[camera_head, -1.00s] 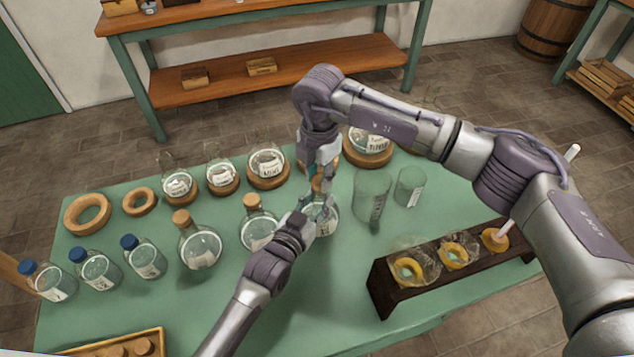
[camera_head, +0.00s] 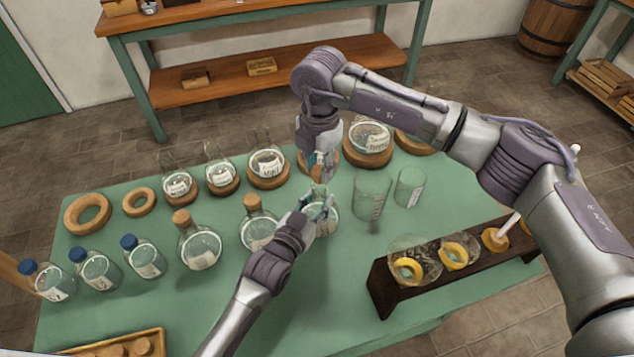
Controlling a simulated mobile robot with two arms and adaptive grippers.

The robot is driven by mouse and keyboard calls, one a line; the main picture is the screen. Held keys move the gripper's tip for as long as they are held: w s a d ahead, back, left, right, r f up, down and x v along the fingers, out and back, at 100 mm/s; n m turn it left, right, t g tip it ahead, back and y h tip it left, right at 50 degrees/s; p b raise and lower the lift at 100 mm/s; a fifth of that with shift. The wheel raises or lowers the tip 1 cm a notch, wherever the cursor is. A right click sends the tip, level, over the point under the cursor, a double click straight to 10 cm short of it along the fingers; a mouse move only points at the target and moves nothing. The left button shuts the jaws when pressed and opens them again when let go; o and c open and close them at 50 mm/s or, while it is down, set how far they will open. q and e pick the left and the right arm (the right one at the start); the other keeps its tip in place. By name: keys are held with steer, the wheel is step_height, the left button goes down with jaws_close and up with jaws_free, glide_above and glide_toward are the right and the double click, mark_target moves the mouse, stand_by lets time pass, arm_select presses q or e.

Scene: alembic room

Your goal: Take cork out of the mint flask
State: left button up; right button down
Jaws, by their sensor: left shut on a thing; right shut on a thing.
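A round clear glass flask (camera_head: 325,222) stands in the middle of the table. My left gripper (camera_head: 318,203) is shut on its neck. I cannot read its label, and the gripper partly hides it. My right gripper (camera_head: 319,166) is above and behind the flask mouth, pointing down, shut on a small brown cork. The cork is mostly hidden by the fingers and hard to tell from a cork ring behind it. The cork is apart from the flask. Another open flask (camera_head: 267,162) at the back has a label that seems to read Mint.
Two corked flasks (camera_head: 199,250) stand left of the held one. Empty beakers (camera_head: 371,197) stand close on its right. A dark wooden rack (camera_head: 385,294) is at the front right. Blue-capped bottles (camera_head: 97,269) and cork rings (camera_head: 87,212) are at the left. The front middle of the green table (camera_head: 320,300) is clear.

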mark_target(319, 170)
steer(key=shift+r, duration=0.3)
arm_select(q)
steer(key=o, duration=1.1)
steer(key=shift+s+a, duration=0.3)
steer(key=shift+s, duration=0.2)
steer(key=shift+r+p+v, duration=0.3)
steer(key=shift+r+v, duration=0.05)
steer(key=shift+v, duration=1.5)
steer(key=shift+r+p+v, duration=0.3)
steer(key=shift+v, duration=1.55)
steer(key=shift+r+p+v, duration=0.3)
steer(key=shift+r+v, duration=0.05)
steer(key=shift+v, duration=1.45)
arm_select(e)
steer(key=shift+r, duration=2)
arm_select(q)
steer(key=shift+d, duration=0.1)
